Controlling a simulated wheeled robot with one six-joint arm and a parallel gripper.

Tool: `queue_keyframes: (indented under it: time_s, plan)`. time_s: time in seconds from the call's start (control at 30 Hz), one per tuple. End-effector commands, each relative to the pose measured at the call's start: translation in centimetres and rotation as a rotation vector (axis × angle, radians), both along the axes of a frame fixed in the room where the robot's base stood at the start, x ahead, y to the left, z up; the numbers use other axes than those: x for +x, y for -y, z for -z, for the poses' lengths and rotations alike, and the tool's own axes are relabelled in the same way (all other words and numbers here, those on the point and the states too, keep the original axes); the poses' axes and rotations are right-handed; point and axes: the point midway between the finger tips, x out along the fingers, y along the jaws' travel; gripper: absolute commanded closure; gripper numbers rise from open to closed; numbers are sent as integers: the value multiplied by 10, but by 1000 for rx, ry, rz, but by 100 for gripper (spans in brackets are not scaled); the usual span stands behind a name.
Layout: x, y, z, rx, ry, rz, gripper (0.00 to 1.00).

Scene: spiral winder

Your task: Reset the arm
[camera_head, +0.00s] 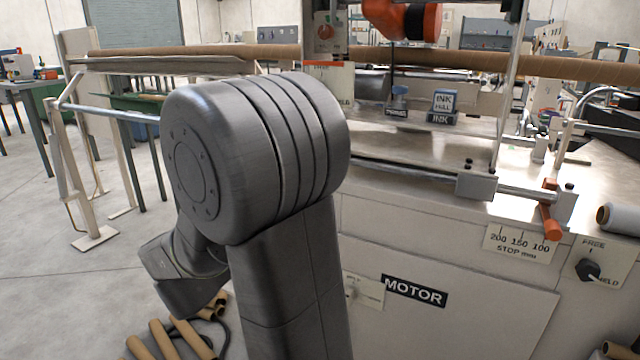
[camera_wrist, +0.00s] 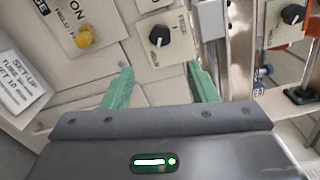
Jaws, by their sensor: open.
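My arm fills the middle of the head view, with its large grey joint in front of the winder machine (camera_head: 440,235). My gripper is hidden behind the arm in that view. In the wrist view my gripper (camera_wrist: 155,85) shows two green fingers spread wide apart with nothing between them. Beyond the fingers is a pale machine panel with a black rotary knob (camera_wrist: 160,35) and a yellow button (camera_wrist: 84,37). The fingers appear apart from both.
A long cardboard tube (camera_head: 560,66) runs across the machine's top. Ink boxes (camera_head: 443,106) stand on its deck. An orange-handled stop (camera_head: 551,212) sits at the right front. Loose cardboard tubes (camera_head: 165,340) lie on the floor at lower left. Open floor (camera_head: 70,290) lies left.

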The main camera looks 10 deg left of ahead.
Motion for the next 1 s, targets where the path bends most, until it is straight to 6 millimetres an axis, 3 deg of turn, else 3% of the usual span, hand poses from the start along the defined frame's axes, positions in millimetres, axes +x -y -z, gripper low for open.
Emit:
queue_keyframes:
  time_s: [0.6,0.8,1.0]
  plan:
    - [95,36,2,-1,2,4,47]
    - [114,42,0,-2,1,1,47]
    - [119,43,-1,-4,1,-1,47]
